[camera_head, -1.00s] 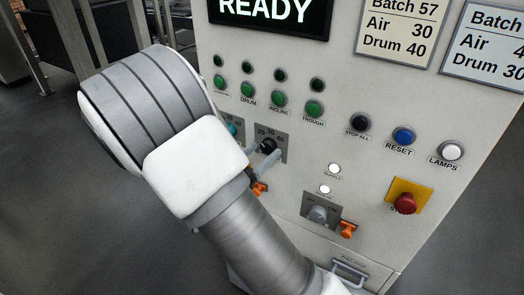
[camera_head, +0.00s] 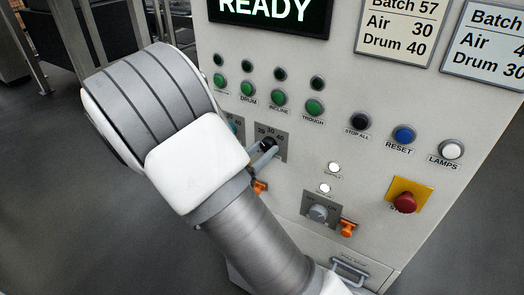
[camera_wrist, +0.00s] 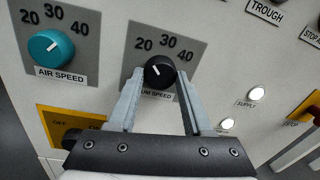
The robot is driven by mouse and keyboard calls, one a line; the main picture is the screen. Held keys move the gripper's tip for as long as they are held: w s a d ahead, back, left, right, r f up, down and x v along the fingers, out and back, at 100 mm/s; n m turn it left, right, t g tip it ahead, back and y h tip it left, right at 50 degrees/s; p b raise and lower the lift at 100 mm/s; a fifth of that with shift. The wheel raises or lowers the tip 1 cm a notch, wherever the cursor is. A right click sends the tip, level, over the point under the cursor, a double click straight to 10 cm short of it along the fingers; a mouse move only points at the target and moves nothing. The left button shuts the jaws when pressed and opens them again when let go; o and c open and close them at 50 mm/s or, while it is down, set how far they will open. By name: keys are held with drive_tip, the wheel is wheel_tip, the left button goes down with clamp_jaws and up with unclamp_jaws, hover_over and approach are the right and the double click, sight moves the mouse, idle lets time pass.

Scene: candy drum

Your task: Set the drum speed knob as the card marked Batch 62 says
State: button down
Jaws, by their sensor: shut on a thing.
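The black drum speed knob (camera_wrist: 159,71) sits on a grey plate marked 20, 30 and 40. Its small pale mark appears to point up and left, roughly toward 20. My gripper (camera_wrist: 160,78) is shut on this knob, one finger on each side. The knob also shows in the head view (camera_head: 268,143), partly behind a finger. At the top right of the head view, a card (camera_head: 490,48) reads "Batch", with its number cut off by the frame edge, and Drum 30. Another card (camera_head: 402,32) reads Batch 57, Air 30, Drum 40.
The teal air speed knob (camera_wrist: 51,48) is close left of the drum knob. Green buttons (camera_head: 279,97) sit above it. A red stop button (camera_head: 405,202) and a grey switch (camera_head: 318,212) are to the right. A screen (camera_head: 270,14) reads READY.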

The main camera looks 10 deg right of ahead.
drive_tip(key=shift+f+m, duration=0.1)
drive_tip(key=shift+m, duration=0.2)
drive_tip(key=m+b, duration=0.4)
drive_tip(key=shift+f, duration=0.1)
drive_tip(key=m+b, duration=0.3)
drive_tip(key=b, duration=0.1)
drive_tip(key=shift+m+y, duration=0.3)
drive_tip(key=shift+m, duration=0.1)
drive_tip(key=shift+r, duration=0.25)
drive_tip(key=shift+c, duration=1.6)
unclamp_jaws()
drive_tip(key=v, duration=1.7)
drive_tip(key=shift+a, duration=0.2)
drive_tip(key=shift+s+d+r, duration=0.1)
drive_tip(key=shift+s+r, duration=0.05)
